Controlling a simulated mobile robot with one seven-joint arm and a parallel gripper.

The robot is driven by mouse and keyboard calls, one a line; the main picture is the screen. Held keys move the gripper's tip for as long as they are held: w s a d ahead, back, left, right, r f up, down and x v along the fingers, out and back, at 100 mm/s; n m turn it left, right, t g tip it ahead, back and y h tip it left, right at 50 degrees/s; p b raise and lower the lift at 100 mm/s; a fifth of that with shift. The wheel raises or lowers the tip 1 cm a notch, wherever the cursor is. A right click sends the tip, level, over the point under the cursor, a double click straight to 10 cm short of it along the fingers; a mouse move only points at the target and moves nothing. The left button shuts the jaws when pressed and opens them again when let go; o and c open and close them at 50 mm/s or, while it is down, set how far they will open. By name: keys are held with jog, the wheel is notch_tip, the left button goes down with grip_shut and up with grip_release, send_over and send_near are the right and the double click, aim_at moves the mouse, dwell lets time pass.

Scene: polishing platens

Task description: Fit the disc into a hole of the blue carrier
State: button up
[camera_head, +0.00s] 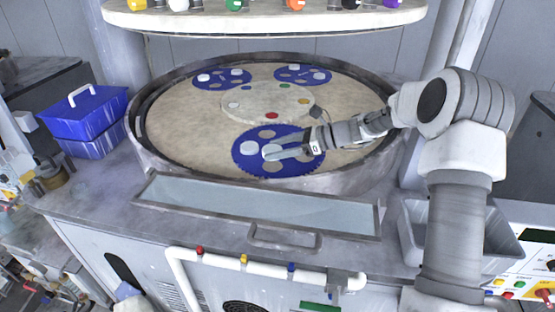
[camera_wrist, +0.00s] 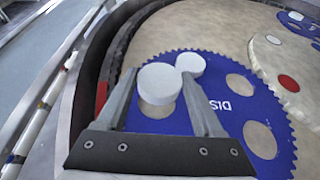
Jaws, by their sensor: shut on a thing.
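The nearest blue toothed carrier (camera_head: 290,168) lies on the beige platen, and it fills much of the wrist view (camera_wrist: 222,130). My gripper (camera_head: 266,153) reaches over it from the right. In the wrist view my gripper (camera_wrist: 159,80) is shut on a white disc (camera_wrist: 160,82), its side wall visible between the fingers. The held disc appears over or close to a hole partly hidden beneath it; the height gap is hard to judge. Another white disc (camera_wrist: 191,62) sits on the carrier just beyond, also visible in the head view (camera_head: 249,148). Other carrier holes show bare platen.
Two more blue carriers (camera_head: 222,84) (camera_head: 303,82) with white discs lie farther back. A pale round hub (camera_head: 268,103) with coloured spots stands mid-platen. A raised metal rim (camera_head: 150,160) surrounds the platen. A round upper plate (camera_head: 265,24) hangs above the back.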

notch_tip(320, 180, down, 4)
jog(key=shift+r, duration=0.1)
